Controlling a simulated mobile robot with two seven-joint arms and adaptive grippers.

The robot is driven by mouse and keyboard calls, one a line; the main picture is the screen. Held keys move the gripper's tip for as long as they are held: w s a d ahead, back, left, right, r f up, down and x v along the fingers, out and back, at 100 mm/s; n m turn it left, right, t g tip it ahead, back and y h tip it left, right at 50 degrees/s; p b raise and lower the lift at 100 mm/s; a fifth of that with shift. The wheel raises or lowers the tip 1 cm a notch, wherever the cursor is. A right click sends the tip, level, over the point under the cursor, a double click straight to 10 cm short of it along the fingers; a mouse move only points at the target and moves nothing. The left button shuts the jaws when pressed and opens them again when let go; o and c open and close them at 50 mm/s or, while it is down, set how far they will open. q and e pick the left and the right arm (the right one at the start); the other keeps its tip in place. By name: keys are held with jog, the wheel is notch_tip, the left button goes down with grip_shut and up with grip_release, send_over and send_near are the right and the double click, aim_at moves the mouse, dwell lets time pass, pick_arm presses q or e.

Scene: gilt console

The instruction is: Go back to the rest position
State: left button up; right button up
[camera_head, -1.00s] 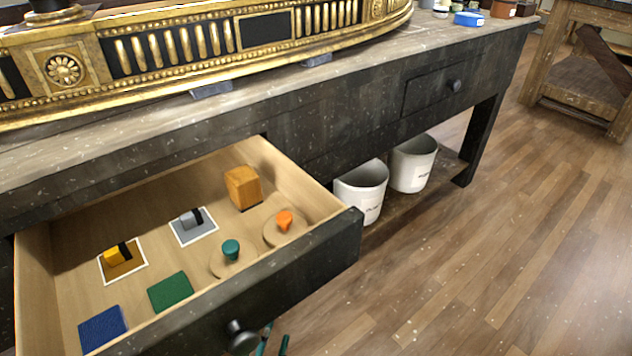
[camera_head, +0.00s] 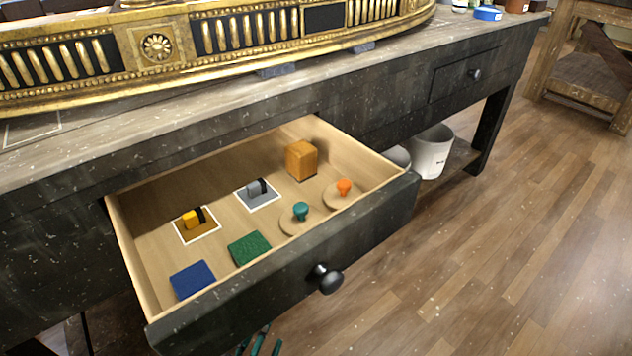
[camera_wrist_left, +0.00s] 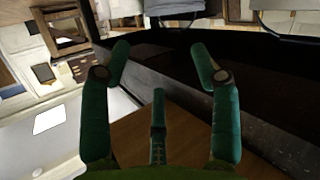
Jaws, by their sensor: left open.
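My left gripper (camera_head: 259,342) shows only as green fingertips at the bottom edge of the head view, below the open drawer's front. In the left wrist view its green fingers (camera_wrist_left: 160,68) are spread apart with nothing between them. The open drawer (camera_head: 225,315) holds a wooden block, several coloured pieces and two round discs with knobs. The gripper is outside the drawer and apart from its black knob (camera_head: 327,279). My right gripper is in neither view.
A dark workbench (camera_head: 80,190) carries a long gilt piece (camera_head: 225,40). White buckets (camera_head: 431,150) stand on its lower shelf. A closed drawer (camera_head: 455,80) is at the right. Wooden floor (camera_head: 520,240) is clear at the right. A wooden stand (camera_head: 580,75) is at the back right.

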pick_arm(q)
jog(key=s+a+r+m+g+y, duration=0.1)
jog(key=s+a+m+g+y, duration=0.1)
jog(key=s+a+g, duration=0.4)
jog(key=s+a+r+m+g+y, duration=0.1)
jog(key=s+a+r+g, duration=0.1)
jog(key=s+g, duration=0.5)
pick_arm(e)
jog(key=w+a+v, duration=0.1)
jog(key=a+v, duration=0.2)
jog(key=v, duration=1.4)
pick_arm(q)
jog(key=s+f+p, duration=0.6)
jog(key=f+p, duration=0.2)
jog(key=p, duration=0.9)
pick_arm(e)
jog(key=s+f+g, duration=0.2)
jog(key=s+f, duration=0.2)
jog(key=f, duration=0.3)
pick_arm(q)
jog(key=s+a+p, duration=0.3)
jog(key=s+p, duration=0.8)
jog(key=s, duration=0.3)
jog(key=shift+r+m, duration=0.15)
jog(key=shift+m, duration=0.25)
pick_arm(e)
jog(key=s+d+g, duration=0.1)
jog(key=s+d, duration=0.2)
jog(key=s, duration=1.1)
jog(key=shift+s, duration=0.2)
